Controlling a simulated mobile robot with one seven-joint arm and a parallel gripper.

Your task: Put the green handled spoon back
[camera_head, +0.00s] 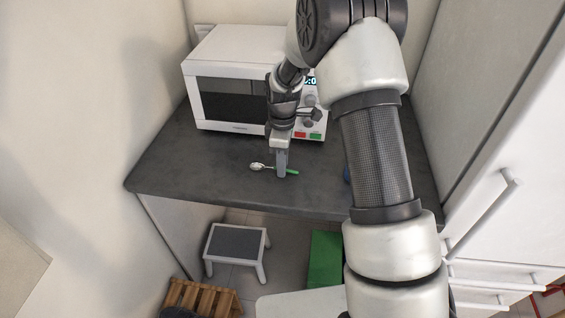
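The green handled spoon (257,167) lies on the dark countertop (200,165), near its front edge. Its metal bowl points left and its green handle points right. My gripper (282,174) points down at the middle of the spoon, and its fingers cover part of it. The fingers overlap in this view, so I cannot tell whether they are open or shut, or whether they touch the spoon.
A white microwave (225,70) stands at the back of the counter, close behind my gripper. Below are a step stool (236,243), a green box (325,258) and a wooden slatted thing (200,298). White cabinets with handles (485,215) stand at right.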

